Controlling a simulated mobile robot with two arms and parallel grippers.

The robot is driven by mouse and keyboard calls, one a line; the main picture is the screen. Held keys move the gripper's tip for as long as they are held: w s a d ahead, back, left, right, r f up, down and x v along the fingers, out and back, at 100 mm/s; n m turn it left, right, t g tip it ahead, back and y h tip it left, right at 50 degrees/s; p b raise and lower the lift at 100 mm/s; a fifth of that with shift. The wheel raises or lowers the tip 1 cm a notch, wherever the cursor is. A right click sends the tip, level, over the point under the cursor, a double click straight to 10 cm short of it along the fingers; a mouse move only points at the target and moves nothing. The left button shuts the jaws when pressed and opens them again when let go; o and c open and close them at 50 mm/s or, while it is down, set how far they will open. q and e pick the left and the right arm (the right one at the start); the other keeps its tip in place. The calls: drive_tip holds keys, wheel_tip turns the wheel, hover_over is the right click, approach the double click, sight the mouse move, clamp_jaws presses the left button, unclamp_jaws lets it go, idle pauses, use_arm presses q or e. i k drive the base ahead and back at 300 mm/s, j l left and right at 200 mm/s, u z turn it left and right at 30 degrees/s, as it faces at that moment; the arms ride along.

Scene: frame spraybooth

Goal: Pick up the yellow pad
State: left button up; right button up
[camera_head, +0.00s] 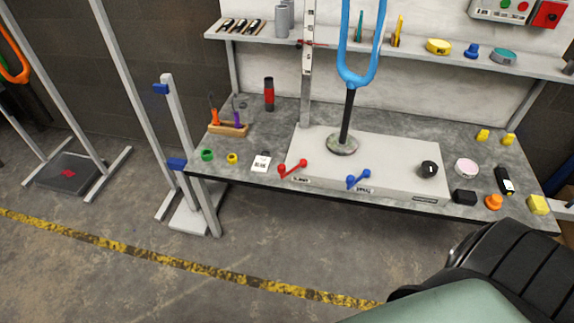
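A yellow block-shaped pad (538,204) lies at the front right corner of the grey workbench (232,166). It is close to the bench's front edge, right of an orange knob-like piece (493,202). Two smaller yellow pieces (482,134) (508,139) sit farther back on the right side of the bench. I cannot tell for certain which yellow piece is the pad. Neither of my grippers can be made out in the view.
A black-labelled item (503,180), a pink-white disc (466,168) and a black block (465,197) lie near the pad. A blue fork on a stand (349,100) rises mid-bench. A shelf (330,44) runs above. A large dark ribbed shape (510,260) fills the lower right.

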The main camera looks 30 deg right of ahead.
sight(537, 206)
drive_tip(key=z, duration=2.85)
